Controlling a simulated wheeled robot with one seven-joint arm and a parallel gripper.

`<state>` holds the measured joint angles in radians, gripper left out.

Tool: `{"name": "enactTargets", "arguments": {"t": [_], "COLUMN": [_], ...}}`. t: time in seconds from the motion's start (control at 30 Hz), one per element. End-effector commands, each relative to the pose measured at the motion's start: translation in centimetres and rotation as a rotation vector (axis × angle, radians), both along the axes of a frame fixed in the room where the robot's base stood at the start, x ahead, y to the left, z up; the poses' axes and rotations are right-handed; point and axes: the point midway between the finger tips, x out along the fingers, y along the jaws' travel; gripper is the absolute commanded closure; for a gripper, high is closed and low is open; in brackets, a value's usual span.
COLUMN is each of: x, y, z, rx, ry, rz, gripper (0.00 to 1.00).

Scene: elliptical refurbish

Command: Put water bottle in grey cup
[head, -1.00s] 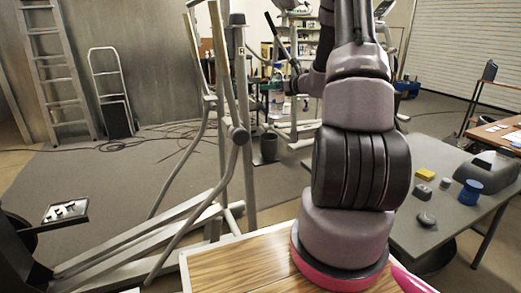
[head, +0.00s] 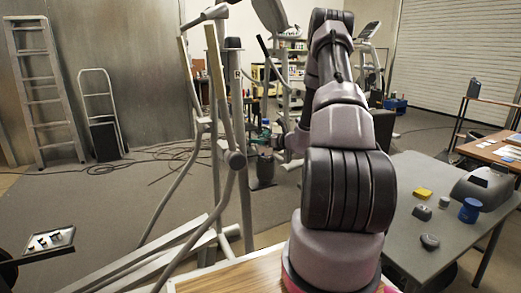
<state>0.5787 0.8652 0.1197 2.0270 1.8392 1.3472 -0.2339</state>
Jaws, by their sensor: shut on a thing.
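My arm rises from its base at the bottom and folds over, its far end coming down left of the upper arm. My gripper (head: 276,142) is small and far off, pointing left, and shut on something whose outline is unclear. A small grey cup-like object (head: 444,202) stands on the grey table at right, apart from my gripper. I cannot be sure it is the grey cup.
The grey table (head: 425,262) also holds a blue cup (head: 469,210), a yellow block (head: 423,193) and a dark grey rounded object (head: 430,242). A dark bin-like cylinder (head: 264,172) stands beyond, below the gripper in the picture. The elliptical trainer (head: 236,160) stands left of my arm.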

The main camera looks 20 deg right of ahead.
Motion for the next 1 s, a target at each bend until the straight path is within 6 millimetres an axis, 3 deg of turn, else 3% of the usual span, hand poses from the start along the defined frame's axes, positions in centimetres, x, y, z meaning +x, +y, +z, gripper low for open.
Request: {"name": "enactTargets", "arguments": {"t": [0.33,0.73,0.77,0.8,1.0], "x": [0.0,0.0,0.0,0.0,0.0], "y": [0.0,0.0,0.0,0.0,0.0], "z": [-3.8,-4.3,-4.4,-4.4,-4.4], "rx": [0.002,0.001,0.001,0.0,0.0], "ry": [0.001,-0.002,0.0,0.0,0.0], "rz": [-0.001,0.0,0.0,0.0,0.0], "gripper": [1.0,1.0,0.18,0.03,0.0]}}
